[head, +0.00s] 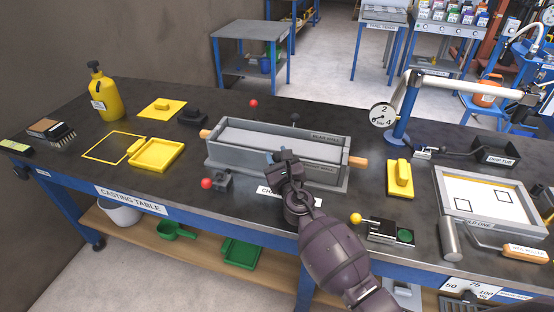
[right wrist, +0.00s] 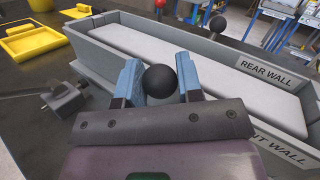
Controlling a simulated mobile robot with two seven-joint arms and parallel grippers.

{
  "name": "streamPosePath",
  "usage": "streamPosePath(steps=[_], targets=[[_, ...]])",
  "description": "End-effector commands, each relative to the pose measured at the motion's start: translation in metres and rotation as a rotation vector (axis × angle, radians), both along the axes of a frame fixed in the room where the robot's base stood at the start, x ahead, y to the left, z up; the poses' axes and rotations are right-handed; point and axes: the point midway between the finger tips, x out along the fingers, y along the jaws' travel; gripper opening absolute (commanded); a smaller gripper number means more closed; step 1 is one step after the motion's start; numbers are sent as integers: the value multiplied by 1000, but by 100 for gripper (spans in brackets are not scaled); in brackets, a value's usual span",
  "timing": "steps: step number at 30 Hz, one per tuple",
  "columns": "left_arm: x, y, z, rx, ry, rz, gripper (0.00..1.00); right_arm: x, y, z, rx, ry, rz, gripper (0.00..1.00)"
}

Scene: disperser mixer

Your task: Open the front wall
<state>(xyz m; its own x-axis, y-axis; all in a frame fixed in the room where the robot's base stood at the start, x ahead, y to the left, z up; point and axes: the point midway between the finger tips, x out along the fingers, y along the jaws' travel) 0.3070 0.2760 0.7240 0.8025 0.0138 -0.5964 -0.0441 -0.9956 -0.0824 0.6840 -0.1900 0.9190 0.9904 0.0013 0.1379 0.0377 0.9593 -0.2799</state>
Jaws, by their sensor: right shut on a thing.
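The grey casting mould stands on the dark table, with its front wall (head: 325,175) on the near side. The front wall looks upright, and its label shows partly in the right wrist view (right wrist: 280,150). The rear wall (head: 323,137) is labelled on the far side. My right gripper (head: 284,158) reaches the middle of the front wall. In the right wrist view its blue fingers are shut on a black ball knob (right wrist: 160,81). The knob's stem is hidden by the gripper. My left gripper is not in view.
A red-knobbed clamp (head: 215,182) sits left of my right gripper, near the table's front edge. A yellow-knobbed device (head: 385,230) lies to the right. A yellow tray (head: 157,155) is further left. A yellow block (head: 399,179) lies right of the mould.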

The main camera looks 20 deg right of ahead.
Motion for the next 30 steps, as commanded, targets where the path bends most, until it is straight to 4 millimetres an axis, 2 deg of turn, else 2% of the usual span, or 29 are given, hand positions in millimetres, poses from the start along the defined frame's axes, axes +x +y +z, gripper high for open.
streamPosePath(steps=[1,10,20,30], targets=[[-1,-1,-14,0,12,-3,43,-3,1,-17,-14,-7,1,0],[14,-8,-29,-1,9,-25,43,-14,9,-20,-94,-123,3,0],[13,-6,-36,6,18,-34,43,-25,17,-21,-104,-150,1,0],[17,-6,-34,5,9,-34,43,-32,22,-27,-104,-151,2,0]])
